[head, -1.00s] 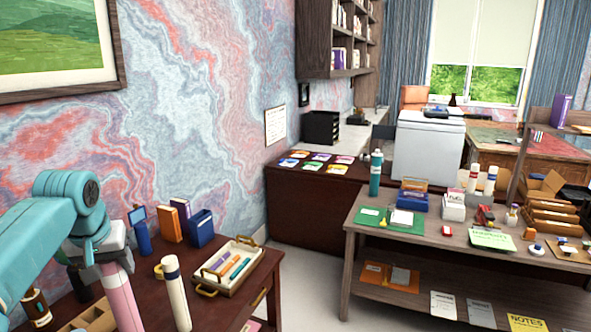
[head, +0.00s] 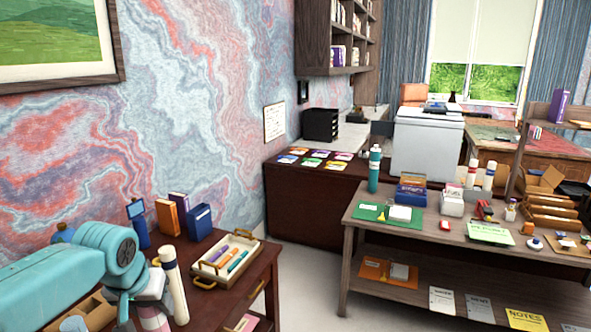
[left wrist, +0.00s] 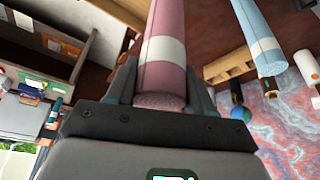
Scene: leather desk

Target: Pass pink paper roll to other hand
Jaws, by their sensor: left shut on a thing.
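The pink paper roll (left wrist: 166,65) with a pale band is held between the fingers of my left gripper (left wrist: 163,92) in the left wrist view. Its near end faces that camera. In the head view, my left gripper (head: 150,288) is at the lower left over the dark wooden desk. Only a short piece of the pink roll (head: 154,319) shows below it there, and the bottom frame edge cuts off the rest. My right gripper is in neither view.
A cream roll (head: 174,288) with a dark blue band stands close beside the left gripper. A light blue roll (left wrist: 256,35) shows in the left wrist view. A tray of pens (head: 208,283) and a blue box (head: 200,223) are farther back on the desk.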

